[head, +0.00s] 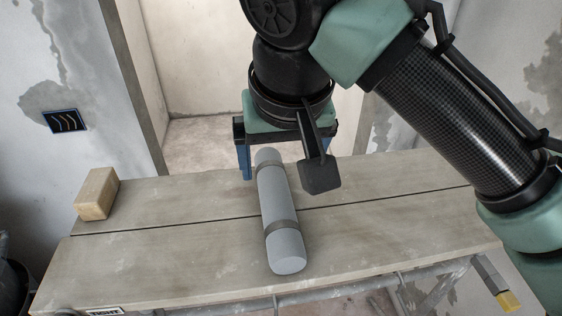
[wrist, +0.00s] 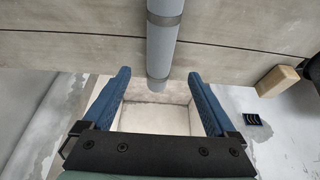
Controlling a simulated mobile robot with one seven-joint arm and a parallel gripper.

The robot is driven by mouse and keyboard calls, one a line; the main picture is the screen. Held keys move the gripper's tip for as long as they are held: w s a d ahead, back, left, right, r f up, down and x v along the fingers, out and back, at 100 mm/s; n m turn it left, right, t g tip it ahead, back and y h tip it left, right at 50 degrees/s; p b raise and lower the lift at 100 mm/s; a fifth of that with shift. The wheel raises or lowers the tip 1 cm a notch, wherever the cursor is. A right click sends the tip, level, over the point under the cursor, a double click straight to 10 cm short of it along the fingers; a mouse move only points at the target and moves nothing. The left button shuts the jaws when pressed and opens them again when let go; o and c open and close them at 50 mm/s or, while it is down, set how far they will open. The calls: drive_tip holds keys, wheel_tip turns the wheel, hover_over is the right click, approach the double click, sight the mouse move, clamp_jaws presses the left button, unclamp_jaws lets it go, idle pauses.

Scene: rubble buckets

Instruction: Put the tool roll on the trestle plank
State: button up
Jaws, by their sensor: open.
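The tool roll (head: 279,220) is a grey cylinder with darker bands. It lies lengthwise across the boards of the trestle plank (head: 380,215), its far end at the plank's far edge. My gripper (head: 285,163) is open and empty at that far end, partly hidden behind my wrist. In the wrist view, the end of the roll (wrist: 160,55) shows between the two blue fingertips of my gripper (wrist: 158,75), with a gap on each side. I cannot tell whether the fingers are level with the roll.
A wooden block (head: 97,194) stands at the plank's left end; it also shows in the wrist view (wrist: 277,80).

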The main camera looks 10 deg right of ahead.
drive_tip(key=w+a+r+n+t+y, duration=0.25)
drive_tip(key=a+r+t+y, duration=0.2)
drive_tip(key=a+r, duration=0.45)
drive_tip(key=w+a+r+n+t+y, duration=0.1)
drive_tip(key=a+r+n+t+y, duration=0.3)
drive_tip(key=a+r, duration=0.4)
drive_tip(key=s+d+r+m+t, duration=0.3)
drive_tip(key=s+d+r+t, duration=0.3)
drive_tip(key=r+t, duration=0.45)
drive_tip(key=s+d+m+t+h, duration=0.3)
drive_tip(key=s+d+m+h, duration=0.1)
drive_tip(key=h, duration=0.4)
drive_tip(key=s+d, duration=0.1)
drive_tip(key=d, duration=0.1)
drive_tip(key=shift+s+d+r+t+h, duration=0.25)
drive_tip(key=shift+d+r+t+h, duration=0.05)
drive_tip(key=shift+r+t+h, duration=0.1)
